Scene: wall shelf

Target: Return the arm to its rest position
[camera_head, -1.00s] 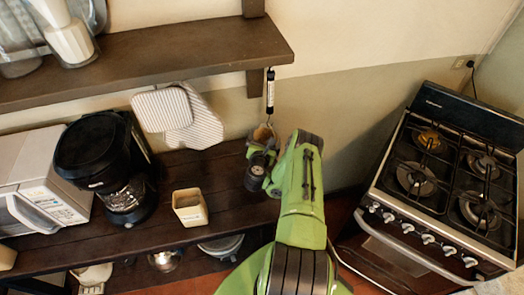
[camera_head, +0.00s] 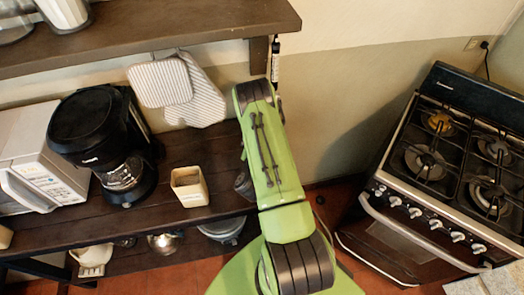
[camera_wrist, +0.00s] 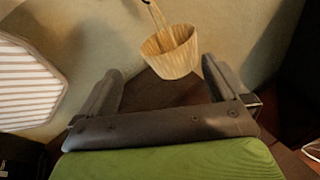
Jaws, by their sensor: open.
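My green arm (camera_head: 270,165) reaches up from the bottom of the head view, in front of the right end of the brown counter. It hides my gripper there. In the wrist view my gripper (camera_wrist: 162,66) is open, its two dark fingers apart with nothing gripped between them.
A dark wall shelf (camera_head: 150,38) overhangs the counter (camera_head: 170,222). A coffee maker (camera_head: 100,140), a microwave (camera_head: 40,165) and a beige cup (camera_head: 189,187) stand left of my arm. Striped mitts (camera_head: 200,95) hang behind. A stove (camera_head: 440,170) stands right, with open floor before it.

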